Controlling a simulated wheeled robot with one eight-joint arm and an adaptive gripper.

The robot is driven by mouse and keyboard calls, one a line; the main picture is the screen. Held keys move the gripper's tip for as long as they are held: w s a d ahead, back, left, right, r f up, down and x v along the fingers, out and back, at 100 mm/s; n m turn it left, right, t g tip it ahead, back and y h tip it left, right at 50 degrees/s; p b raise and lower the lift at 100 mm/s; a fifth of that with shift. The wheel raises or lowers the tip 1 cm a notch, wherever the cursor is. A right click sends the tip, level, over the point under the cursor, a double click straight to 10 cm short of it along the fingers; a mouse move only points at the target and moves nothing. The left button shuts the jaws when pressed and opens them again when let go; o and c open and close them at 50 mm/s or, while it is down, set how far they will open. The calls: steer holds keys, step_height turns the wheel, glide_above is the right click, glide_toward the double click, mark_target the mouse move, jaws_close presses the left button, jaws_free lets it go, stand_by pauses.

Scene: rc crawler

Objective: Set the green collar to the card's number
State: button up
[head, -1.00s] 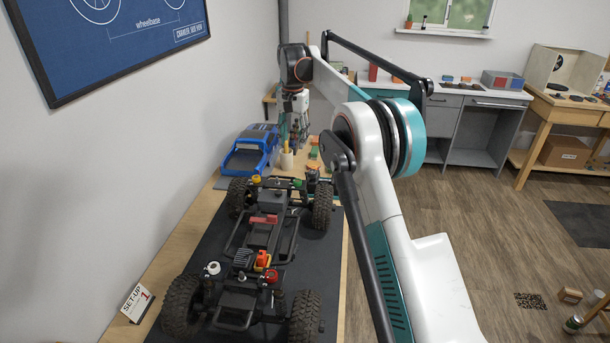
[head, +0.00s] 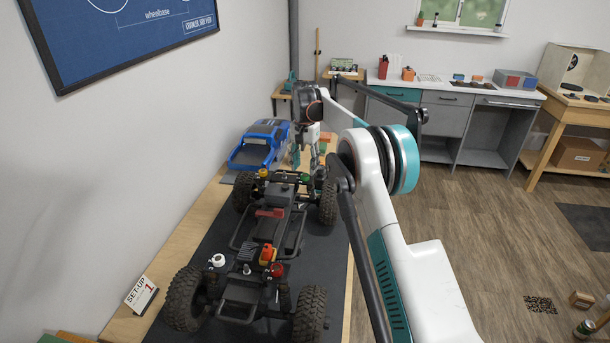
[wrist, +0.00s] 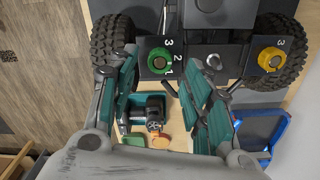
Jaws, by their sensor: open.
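The green collar (wrist: 159,61) sits on a dark plate marked 3, 2 and 1 at the near end of the crawler in the wrist view; which number it points at is too small to tell. It also shows small in the head view (head: 304,177). My gripper (wrist: 171,60) is open and empty, with one finger left of the collar and one to its right; contact is not clear. In the head view my gripper (head: 306,152) is at the chassis's far end. The white set-up card (head: 142,294) stands at the left and reads 1 in red.
A yellow collar (wrist: 269,60) with its own numbers sits at the right in the wrist view. The black chassis (head: 262,232) with large tyres stands on a dark mat. A blue truck body (head: 259,146) lies behind it. A red collar (head: 277,270) is nearer me.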

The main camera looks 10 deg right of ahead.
mark_target(305, 175)
steer(key=shift+f, duration=1.7)
jaws_close()
